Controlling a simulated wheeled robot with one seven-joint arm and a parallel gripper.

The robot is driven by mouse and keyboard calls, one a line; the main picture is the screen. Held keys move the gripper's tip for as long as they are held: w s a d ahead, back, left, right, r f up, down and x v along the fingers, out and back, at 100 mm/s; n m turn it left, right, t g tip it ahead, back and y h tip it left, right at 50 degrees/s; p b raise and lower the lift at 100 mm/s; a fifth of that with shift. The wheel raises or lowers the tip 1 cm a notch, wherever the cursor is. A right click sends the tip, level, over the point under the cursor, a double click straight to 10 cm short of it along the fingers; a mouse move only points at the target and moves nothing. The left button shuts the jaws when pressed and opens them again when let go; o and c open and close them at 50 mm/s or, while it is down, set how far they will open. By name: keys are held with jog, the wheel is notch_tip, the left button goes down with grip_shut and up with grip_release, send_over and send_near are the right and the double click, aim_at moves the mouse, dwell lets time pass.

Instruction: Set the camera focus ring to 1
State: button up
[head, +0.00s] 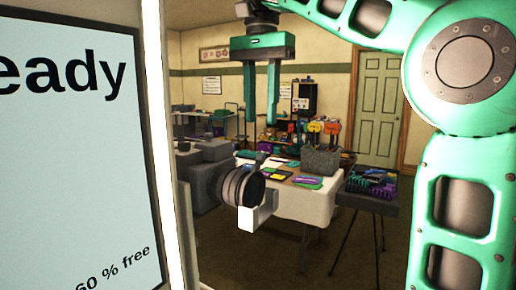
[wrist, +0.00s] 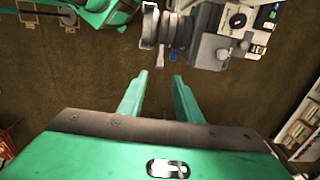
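A dark grey camera (head: 212,160) with a ringed lens (head: 240,187) stands left of centre in the head view. In the wrist view the camera body (wrist: 212,45) is at the top, with the lens rings (wrist: 165,28) left of it. A blue tab (wrist: 173,55) and a pale tab (wrist: 160,54) stick out below the rings. I cannot tell which ring is for focus, and no scale numbers are readable. My gripper (head: 260,119) points down with its fingers apart and empty, above the camera in the picture. In the wrist view my gripper (wrist: 160,75) is just below the tabs, touching nothing visible.
A large screen (head: 70,150) reading "eady" and "60 % free" fills the left of the head view. Behind the camera, a table with a white cloth (head: 305,205) holds a grey bag (head: 320,161) and colourful items. A closed green door (head: 378,105) is at the back.

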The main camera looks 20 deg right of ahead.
notch_tip(320, 180, down, 8)
jog(key=shift+f, duration=0.15)
dwell(0.3)
grip_shut()
